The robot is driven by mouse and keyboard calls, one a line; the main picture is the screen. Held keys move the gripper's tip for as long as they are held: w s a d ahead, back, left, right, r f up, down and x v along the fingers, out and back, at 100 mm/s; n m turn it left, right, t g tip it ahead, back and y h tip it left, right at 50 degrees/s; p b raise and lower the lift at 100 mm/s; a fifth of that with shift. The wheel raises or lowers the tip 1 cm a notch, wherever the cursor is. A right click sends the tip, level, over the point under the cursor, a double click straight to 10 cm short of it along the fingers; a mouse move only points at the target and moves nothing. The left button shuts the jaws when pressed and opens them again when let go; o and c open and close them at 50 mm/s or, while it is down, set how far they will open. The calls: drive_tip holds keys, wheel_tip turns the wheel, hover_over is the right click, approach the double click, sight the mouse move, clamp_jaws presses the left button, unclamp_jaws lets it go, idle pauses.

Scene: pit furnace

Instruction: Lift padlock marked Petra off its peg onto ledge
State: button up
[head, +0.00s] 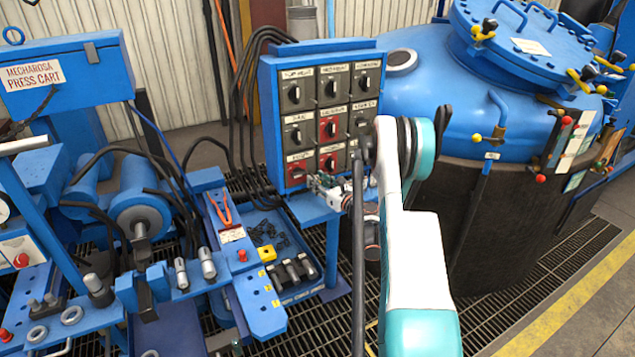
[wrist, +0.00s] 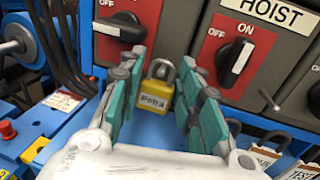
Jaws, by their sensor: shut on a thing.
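The yellow padlock marked Petra (wrist: 153,98) is upright between the two teal fingers of my gripper (wrist: 157,108) in the wrist view, its grey shackle on top. My gripper is shut on it. The shackle is in front of the switch panel's lower face; I cannot make out a peg or whether the shackle is still round one. In the head view my gripper (head: 328,186) is at the lower edge of the panel, above the blue ledge (head: 308,209), and the padlock is too small to tell there.
The blue panel (head: 266,110) carries several rotary switches on grey and red plates. More padlocks with tags (wrist: 260,157) are at the lower right in the wrist view. A press cart (head: 70,75) stands left, a blue furnace vessel (head: 430,110) right.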

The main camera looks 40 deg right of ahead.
drive_tip(key=shift+s+a, duration=0.15)
drive_tip(key=shift+s, duration=0.5)
drive_tip(key=shift+s+a, duration=0.15)
drive_tip(key=shift+s, duration=0.45)
drive_tip(key=shift+s+a, duration=0.1)
drive_tip(key=shift+s, duration=0.25)
drive_tip(key=shift+s, duration=0.35)
drive_tip(key=shift+s+a, duration=0.15)
drive_tip(key=shift+s, duration=0.3)
